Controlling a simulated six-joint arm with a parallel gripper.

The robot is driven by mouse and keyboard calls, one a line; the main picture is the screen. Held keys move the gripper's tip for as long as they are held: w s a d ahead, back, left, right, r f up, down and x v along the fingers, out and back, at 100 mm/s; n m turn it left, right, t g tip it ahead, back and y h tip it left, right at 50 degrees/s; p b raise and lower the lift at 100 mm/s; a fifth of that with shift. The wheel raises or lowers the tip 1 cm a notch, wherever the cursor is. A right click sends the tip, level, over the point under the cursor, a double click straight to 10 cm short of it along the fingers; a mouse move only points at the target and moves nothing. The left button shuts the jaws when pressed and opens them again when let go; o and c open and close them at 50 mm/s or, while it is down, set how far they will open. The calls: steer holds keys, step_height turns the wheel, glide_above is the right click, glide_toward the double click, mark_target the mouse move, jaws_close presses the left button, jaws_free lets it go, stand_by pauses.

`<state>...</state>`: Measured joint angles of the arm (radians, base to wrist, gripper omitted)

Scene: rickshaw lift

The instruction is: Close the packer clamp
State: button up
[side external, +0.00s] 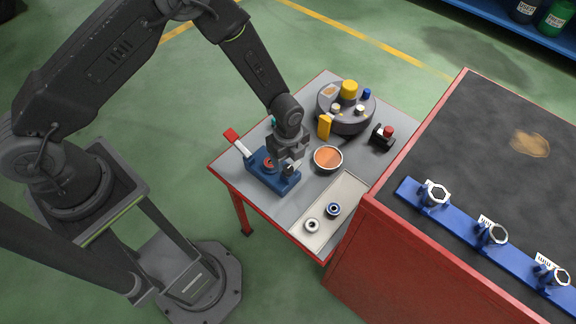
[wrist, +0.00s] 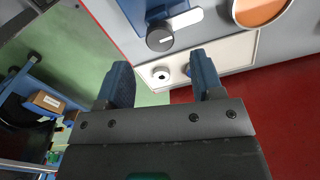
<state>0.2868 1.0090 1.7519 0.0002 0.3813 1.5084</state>
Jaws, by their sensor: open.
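The packer clamp has a blue base (side external: 262,180) near the left front edge of the grey table. Its pale lever ends in a red handle (side external: 231,135) that sticks out past the base's upper left side; I cannot tell its exact angle. A red round part shows in the base. My gripper (side external: 287,165) is over the right part of the clamp and hides some of it. In the wrist view my gripper (wrist: 161,72) has its two fingers apart with nothing between them. Part of the blue base (wrist: 150,10), a black knob (wrist: 159,38) and a pale metal strip (wrist: 187,19) show beyond the fingertips.
An orange-filled bowl (side external: 328,159) is close right of my gripper. A pale tray (side external: 346,198) holds two ring parts. A round carousel (side external: 345,120), a yellow block (side external: 324,127) and a red-button box (side external: 383,136) stand behind. A red cabinet (side external: 440,260) borders the table's right.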

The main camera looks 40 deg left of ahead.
mark_target(288, 169)
steer(key=shift+f, duration=2.55)
steer(key=c, duration=0.9)
